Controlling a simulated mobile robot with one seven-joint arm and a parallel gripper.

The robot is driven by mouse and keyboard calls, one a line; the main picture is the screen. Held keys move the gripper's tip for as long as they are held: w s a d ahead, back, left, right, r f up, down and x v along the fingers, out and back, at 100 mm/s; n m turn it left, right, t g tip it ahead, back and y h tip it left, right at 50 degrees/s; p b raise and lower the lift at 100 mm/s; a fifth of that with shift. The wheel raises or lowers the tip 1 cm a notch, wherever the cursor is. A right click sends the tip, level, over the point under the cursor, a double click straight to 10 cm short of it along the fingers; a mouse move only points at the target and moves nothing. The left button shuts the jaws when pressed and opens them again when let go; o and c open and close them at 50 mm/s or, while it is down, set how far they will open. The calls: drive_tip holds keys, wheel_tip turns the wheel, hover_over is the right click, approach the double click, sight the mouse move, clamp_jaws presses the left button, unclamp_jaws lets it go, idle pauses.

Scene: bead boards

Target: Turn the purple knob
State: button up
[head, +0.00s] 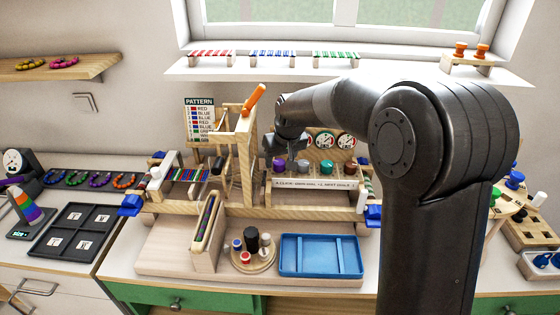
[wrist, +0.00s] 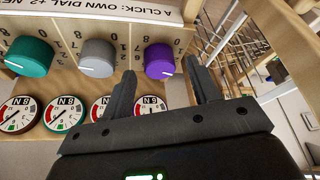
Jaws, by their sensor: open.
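The purple knob (wrist: 159,61) is a round ribbed dial with a white pointer line, set on a wooden panel with printed numbers. In the wrist view it lies between my open fingertips, with no clear contact on either side. In the head view the purple knob (head: 280,165) is the leftmost of a row of knobs, just below my gripper (head: 281,146). My gripper (wrist: 160,70) is open and empty. A grey knob (wrist: 97,57) and a teal knob (wrist: 30,57) sit beside it in the row.
Round gauges (wrist: 64,113) line the panel by the knobs. A wooden frame with an orange handle (head: 253,99) stands close left of my gripper. A blue tray (head: 321,270) and a round stand with pegs (head: 252,258) lie in front. A label strip (head: 315,184) runs below the knobs.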

drive_tip(key=v, duration=0.9)
drive_tip(key=shift+r, duration=0.1)
drive_tip(key=s+d+r+m+h, duration=0.1)
drive_tip(key=s+d+r, duration=0.1)
drive_tip(key=s+d, duration=0.4)
drive_tip(key=s+d+r+m, duration=0.15)
drive_tip(key=s+d, duration=0.25)
drive_tip(key=s, duration=0.5)
drive_tip(key=s+d+f+m, duration=0.1)
drive_tip(key=s+d+f, duration=0.1)
drive_tip(key=s, duration=0.6)
drive_tip(key=s+d+f+m+t+h, duration=0.1)
drive_tip(key=s+d+f, duration=0.1)
drive_tip(key=s+d, duration=0.3)
drive_tip(key=s, duration=0.3)
drive_tip(key=shift+s, duration=0.35)
drive_tip(key=shift+m, duration=0.25)
idle(2.5)
